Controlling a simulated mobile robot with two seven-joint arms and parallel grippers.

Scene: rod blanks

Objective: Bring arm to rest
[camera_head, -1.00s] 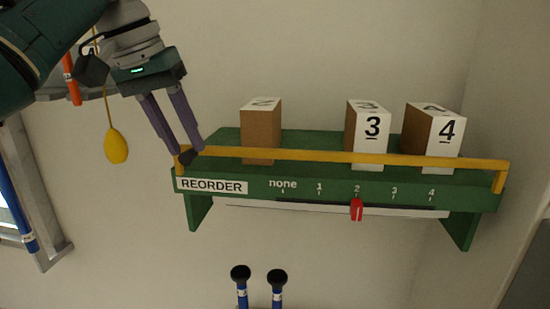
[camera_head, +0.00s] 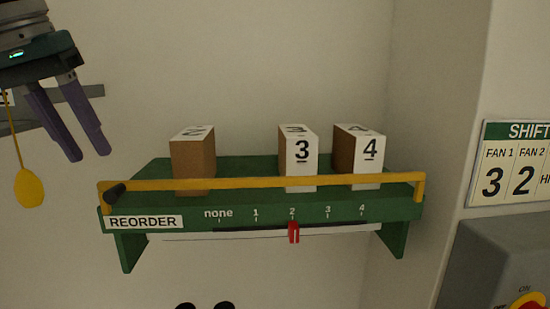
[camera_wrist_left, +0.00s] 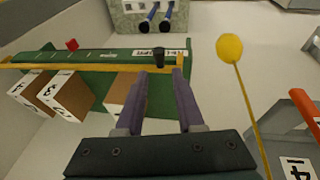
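My left gripper (camera_head: 90,157) is at the upper left of the head view, its two purple fingers apart with nothing between them. It is up and left of the green shelf (camera_head: 270,213). A dark knob (camera_head: 115,193) sits at the left end of the shelf's yellow rail (camera_head: 260,183). In the left wrist view the fingers (camera_wrist_left: 161,71) are also apart, and the knob (camera_wrist_left: 158,57) shows beyond the tips, apparently clear of them. The red slider (camera_head: 293,232) on the REORDER scale stands at 2. My right gripper is in neither view.
Three boxes stand on the shelf: a brown one (camera_head: 192,160), one marked 3 (camera_head: 302,160) and one marked 4 (camera_head: 370,160). A yellow weight (camera_head: 29,188) hangs on a cord near the gripper. A SHIFT board (camera_head: 515,165) and a grey box (camera_head: 490,265) are at the right.

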